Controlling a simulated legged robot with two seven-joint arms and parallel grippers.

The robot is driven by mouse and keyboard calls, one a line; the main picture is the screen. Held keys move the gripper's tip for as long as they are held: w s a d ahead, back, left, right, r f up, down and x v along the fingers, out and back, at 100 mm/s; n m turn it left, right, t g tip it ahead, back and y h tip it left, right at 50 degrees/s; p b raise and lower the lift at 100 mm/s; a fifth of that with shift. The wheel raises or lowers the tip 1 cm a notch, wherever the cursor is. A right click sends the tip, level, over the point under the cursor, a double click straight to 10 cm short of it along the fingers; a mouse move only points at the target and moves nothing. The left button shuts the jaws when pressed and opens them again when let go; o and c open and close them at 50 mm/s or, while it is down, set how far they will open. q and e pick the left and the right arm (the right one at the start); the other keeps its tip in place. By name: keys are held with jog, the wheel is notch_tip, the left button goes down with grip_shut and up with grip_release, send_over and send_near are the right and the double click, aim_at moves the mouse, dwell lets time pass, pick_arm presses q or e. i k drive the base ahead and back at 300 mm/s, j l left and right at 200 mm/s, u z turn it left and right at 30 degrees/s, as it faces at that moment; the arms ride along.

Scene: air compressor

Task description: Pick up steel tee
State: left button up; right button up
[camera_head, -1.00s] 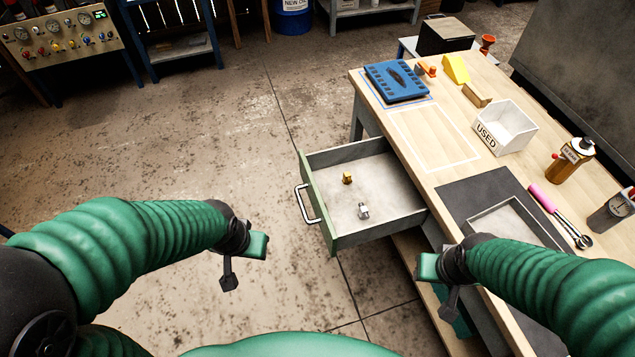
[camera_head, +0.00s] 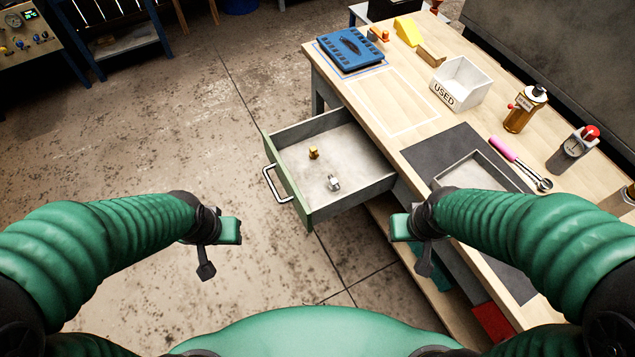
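The small silver steel tee (camera_head: 334,184) lies on the floor of the open drawer (camera_head: 355,170), in its front half. A small brass fitting (camera_head: 313,153) is in the same drawer, behind it and slightly to the left. My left gripper (camera_head: 217,247) hangs over the floor to the left of the drawer and below it in the picture, apart from the tee. My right gripper (camera_head: 411,244) is at the table's near edge, to the right of the tee and apart from it. Neither gripper shows anything held; their finger gaps are unclear.
The drawer's green front and handle (camera_head: 275,184) face left. The wooden table (camera_head: 415,140) carries a blue case (camera_head: 350,50), a white USED bin (camera_head: 463,82), a grey tray (camera_head: 484,163), a bottle (camera_head: 525,108) and a pink-handled tool (camera_head: 503,148). Open floor lies left of the drawer.

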aim_at(333, 187)
jog(key=i+j+z, duration=0.3)
jog(key=j, duration=0.25)
jog(key=i+j+z, duration=0.15)
jog(key=i+j, duration=0.15)
jog(key=i+j+z, duration=0.15)
jog(key=j, duration=0.2)
jog(key=i+j+z, duration=0.15)
jog(key=j, duration=0.2)
jog(key=i+j+z, duration=0.15)
jog(key=j, duration=0.25)
jog(key=i+j+z, duration=0.15)
jog(key=j, duration=0.2)
jog(key=k, duration=0.05)
